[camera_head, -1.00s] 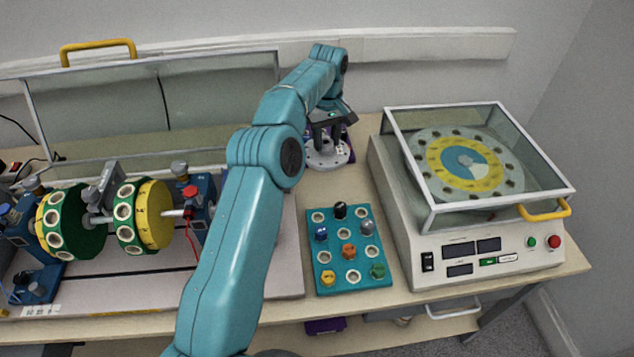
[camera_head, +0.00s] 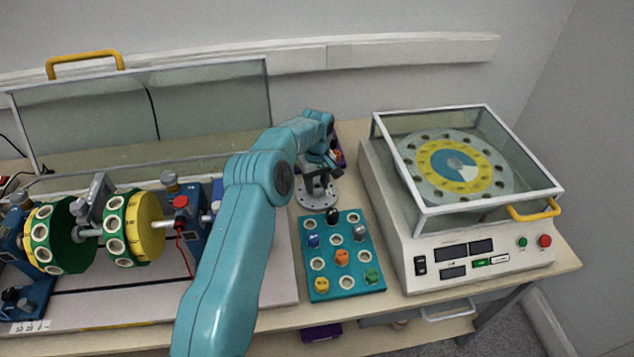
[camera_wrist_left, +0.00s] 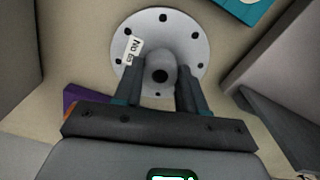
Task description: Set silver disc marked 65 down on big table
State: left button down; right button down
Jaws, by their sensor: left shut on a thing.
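The silver disc (camera_head: 318,197) is a flat round plate with small holes around its rim and a central knob. It lies level over the bare strip of the big table (camera_head: 352,200), behind the teal tray. In the left wrist view the disc (camera_wrist_left: 192,40) carries a white label, tilted and hard to read. My left gripper (camera_head: 318,182) is above the disc, pointing down. In the wrist view its fingers (camera_wrist_left: 157,82) are shut on the disc's knob. I cannot tell whether the disc touches the table. My right gripper is not in view.
The teal tray (camera_head: 325,272) with coloured knobs is just in front of the disc. A white balancing machine (camera_head: 400,235) with a glass cover stands to the right. A purple item (camera_head: 339,158) is behind the gripper. A shaft rig with green and yellow wheels (camera_head: 143,226) is left.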

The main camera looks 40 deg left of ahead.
pick_arm(q)
jog(key=shift+s+d+f, duration=0.1)
jog(key=c, duration=0.6)
grip_release()
jog(key=shift+c, duration=0.2)
